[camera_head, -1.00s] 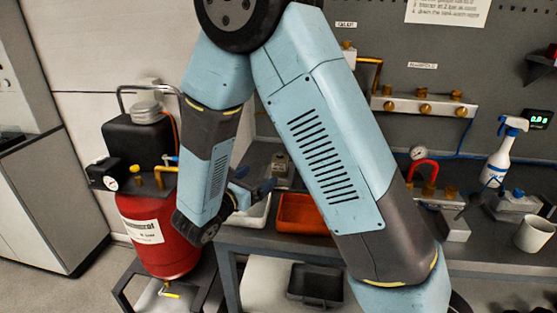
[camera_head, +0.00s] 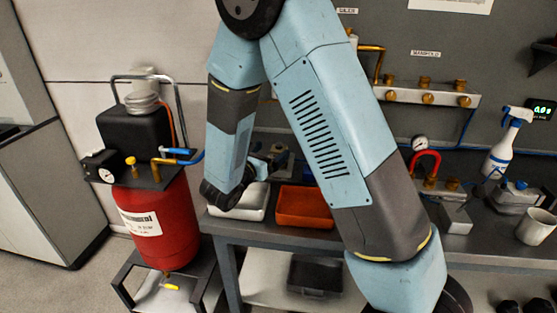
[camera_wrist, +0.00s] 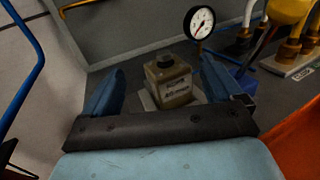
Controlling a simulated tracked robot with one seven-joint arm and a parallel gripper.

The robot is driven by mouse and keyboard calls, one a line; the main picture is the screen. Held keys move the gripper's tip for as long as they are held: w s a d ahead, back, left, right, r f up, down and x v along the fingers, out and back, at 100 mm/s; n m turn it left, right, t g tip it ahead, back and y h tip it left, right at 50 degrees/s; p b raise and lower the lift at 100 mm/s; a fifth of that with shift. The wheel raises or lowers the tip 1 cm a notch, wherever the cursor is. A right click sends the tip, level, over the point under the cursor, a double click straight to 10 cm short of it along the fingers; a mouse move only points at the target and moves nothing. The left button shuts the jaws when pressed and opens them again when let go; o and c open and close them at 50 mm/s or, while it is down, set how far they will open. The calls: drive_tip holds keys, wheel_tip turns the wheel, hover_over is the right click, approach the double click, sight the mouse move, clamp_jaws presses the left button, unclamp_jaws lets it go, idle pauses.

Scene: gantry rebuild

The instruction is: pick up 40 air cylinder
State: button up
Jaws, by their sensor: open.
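A small squarish tan block with a dark round top and a label (camera_wrist: 168,82) stands upright on a pale base on the bench in the wrist view. The label is too blurred to read, so I cannot tell if it is the 40 air cylinder. My gripper (camera_wrist: 164,78) is open, its two blue fingers to the left and right of the block in the picture. The block appears beyond or between the fingertips, with no contact visible. In the head view my gripper (camera_head: 271,160) is over the back of the bench, and my arm hides part of it.
A white tray (camera_head: 237,214) and an orange tray (camera_head: 304,222) sit at the bench front. A gauge (camera_wrist: 199,22) stands behind the block, with brass fittings (camera_wrist: 291,48) to the right. A red tank (camera_head: 165,225) stands left of the bench.

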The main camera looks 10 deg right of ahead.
sight(279, 147)
drive_tip(key=x, duration=0.4)
drive_tip(key=shift+w+d+f, duration=0.1)
drive_tip(key=shift+w+d, duration=0.05)
drive_tip(key=shift+d, duration=0.3)
